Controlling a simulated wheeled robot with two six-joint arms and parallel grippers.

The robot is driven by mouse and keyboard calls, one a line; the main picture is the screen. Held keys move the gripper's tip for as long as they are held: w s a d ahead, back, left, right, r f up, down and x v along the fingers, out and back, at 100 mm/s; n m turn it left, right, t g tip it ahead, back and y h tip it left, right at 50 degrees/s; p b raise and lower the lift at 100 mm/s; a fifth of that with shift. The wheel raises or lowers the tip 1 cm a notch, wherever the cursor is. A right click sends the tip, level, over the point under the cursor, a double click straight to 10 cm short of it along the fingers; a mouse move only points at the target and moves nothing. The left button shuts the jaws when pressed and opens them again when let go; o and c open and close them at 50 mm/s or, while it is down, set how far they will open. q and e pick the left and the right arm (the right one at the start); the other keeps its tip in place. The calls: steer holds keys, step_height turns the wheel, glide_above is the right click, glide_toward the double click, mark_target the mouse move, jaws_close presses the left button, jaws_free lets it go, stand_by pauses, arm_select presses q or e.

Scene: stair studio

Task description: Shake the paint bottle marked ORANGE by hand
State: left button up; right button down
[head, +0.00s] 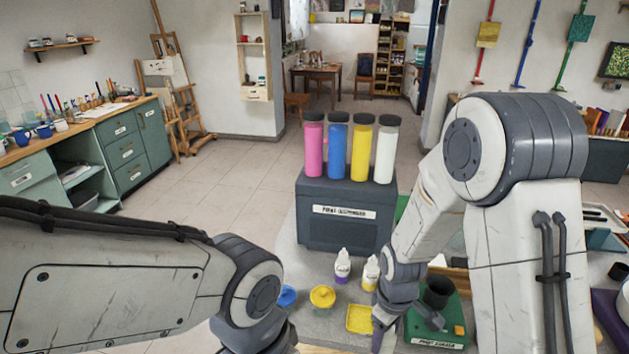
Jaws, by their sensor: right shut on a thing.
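My right gripper (384,338) reaches down over the table at the bottom centre. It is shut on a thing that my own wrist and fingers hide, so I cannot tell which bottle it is. A white bottle with a yellow label (370,273) stands just left of my right wrist, partly covered by it. A white bottle with a purple label (342,267) stands to its left. I cannot make out a bottle marked ORANGE. My left arm comes in from the left, and its gripper is not in view.
A dark paint dispenser (345,233) with pink, blue, yellow and white cylinders stands behind the bottles. A yellow-lidded jar (322,297), a blue lid (287,296) and a yellow tray (359,319) lie in front. A green paint shaker (438,333) with a dark cup stands right of my gripper.

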mark_target(396, 340)
steer(key=d+f+m, duration=0.1)
steer(key=m, duration=0.1)
steer(key=w+d+f+m, duration=0.1)
steer(key=m, duration=0.1)
steer(key=d+f+m, duration=0.1)
steer(key=f+m, duration=0.1)
steer(key=m, duration=0.1)
steer(key=shift+w, duration=0.25)
step_height(396, 340, up, 7)
steer(key=m, duration=0.1)
steer(key=f, duration=0.7)
steer(key=shift+d+f, duration=0.15)
steer(key=shift+d, duration=0.05)
stand_by(0.7)
stand_by(0.5)
